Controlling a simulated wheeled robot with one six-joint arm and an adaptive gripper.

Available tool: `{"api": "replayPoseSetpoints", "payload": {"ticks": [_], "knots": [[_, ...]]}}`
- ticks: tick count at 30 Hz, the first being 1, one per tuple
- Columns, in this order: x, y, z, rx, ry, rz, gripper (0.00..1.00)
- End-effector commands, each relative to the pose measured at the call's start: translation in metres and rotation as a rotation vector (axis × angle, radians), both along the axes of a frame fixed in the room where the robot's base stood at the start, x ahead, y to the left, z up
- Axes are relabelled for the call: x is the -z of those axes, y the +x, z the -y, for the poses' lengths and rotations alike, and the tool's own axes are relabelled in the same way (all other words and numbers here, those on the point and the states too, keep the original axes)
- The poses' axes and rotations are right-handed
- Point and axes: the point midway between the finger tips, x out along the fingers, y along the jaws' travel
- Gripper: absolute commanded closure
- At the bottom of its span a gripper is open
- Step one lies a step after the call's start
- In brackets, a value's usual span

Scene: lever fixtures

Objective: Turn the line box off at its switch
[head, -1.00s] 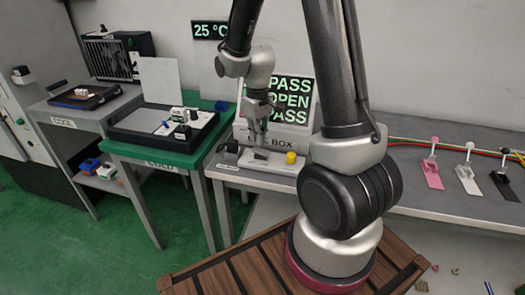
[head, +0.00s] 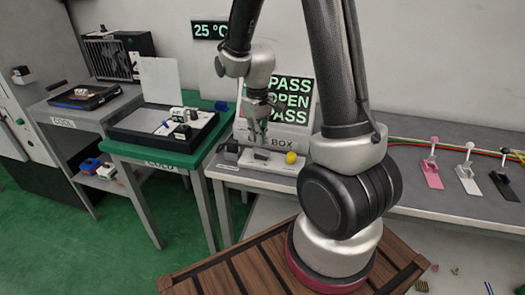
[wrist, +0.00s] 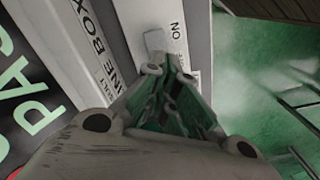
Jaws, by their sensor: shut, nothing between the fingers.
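The line box (head: 297,137) is a pale panel with green PASS, OPEN and PASS text on a dark display. It stands on the grey bench, with a low pale base in front. A dark grey block (head: 262,154) sits on that base under my gripper (head: 262,140); I cannot tell surely that it is the switch. My gripper is shut and empty. Contact with the block cannot be told.
A yellow knob (head: 291,158) stands right of the dark block, and a dark part (head: 231,151) left of it. Pink (head: 432,170), white (head: 467,176) and black (head: 503,182) lever fixtures stand farther right. A green table (head: 155,150) holds a tray at left.

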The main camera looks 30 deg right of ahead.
Motion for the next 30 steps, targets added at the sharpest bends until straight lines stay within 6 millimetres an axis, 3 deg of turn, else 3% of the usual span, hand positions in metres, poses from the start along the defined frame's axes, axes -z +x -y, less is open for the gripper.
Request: {"api": "replayPoseSetpoints", "payload": {"ticks": [30], "knots": [[0.015, 0.0, 0.0, 0.0, 0.0, -0.001, 1.0]]}}
